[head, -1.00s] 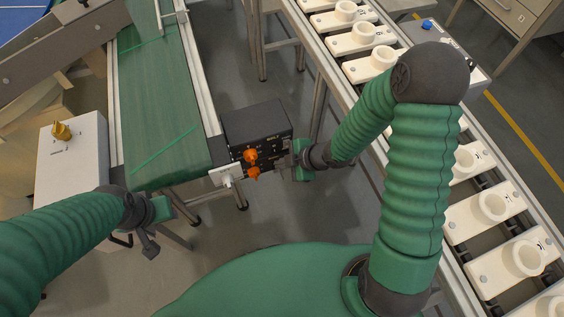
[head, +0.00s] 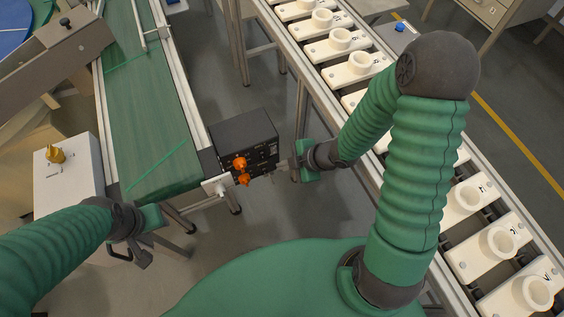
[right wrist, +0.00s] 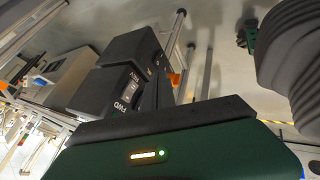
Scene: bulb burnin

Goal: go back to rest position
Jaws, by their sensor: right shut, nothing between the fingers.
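My right gripper (head: 285,168) is shut and empty, just right of the black control box (head: 244,143) with orange knobs. I cannot tell from this view whether it touches the box. In the right wrist view the dark box (right wrist: 105,92) with white lettering stands beyond my wrist; the fingertips are hard to make out. My left gripper (head: 143,256) hangs at the lower left, below the near end of the green conveyor belt (head: 150,120).
A white box with a yellow knob (head: 56,154) stands left of the belt. A rail line (head: 300,75) carrying several white socket plates (head: 499,244) runs along the right, partly behind my right arm. Grey floor (head: 300,220) lies open between the two lines.

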